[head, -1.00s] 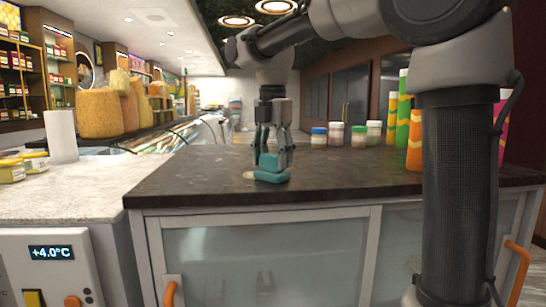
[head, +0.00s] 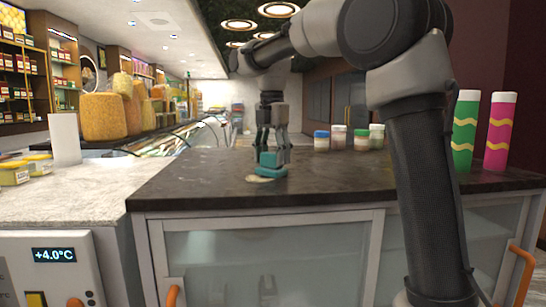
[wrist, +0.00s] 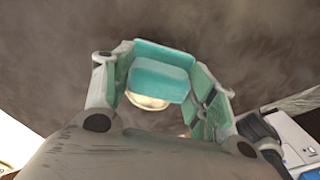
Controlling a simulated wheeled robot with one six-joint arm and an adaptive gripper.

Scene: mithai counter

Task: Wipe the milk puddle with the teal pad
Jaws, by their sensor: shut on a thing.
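The teal pad (head: 271,170) is low at the dark countertop (head: 340,182), with its raised grip between my fingers. My gripper (head: 271,158) points down and is shut on the pad. In the wrist view, the teal pad (wrist: 161,72) sits between the two fingers of my gripper (wrist: 163,88). The milk puddle (head: 259,179) is a small pale patch at the pad's front left edge. It also shows in the wrist view as a cream patch (wrist: 147,102) partly hidden by the pad. Whether the pad presses on the counter is hard to tell.
Several lidded jars (head: 338,137) stand behind and right of the pad. A green cylinder (head: 465,131) and a pink cylinder (head: 498,132) stand farther right. A paper roll (head: 65,139) and yellow tubs (head: 15,173) are on the pale counter at left. The dark counter around the pad is clear.

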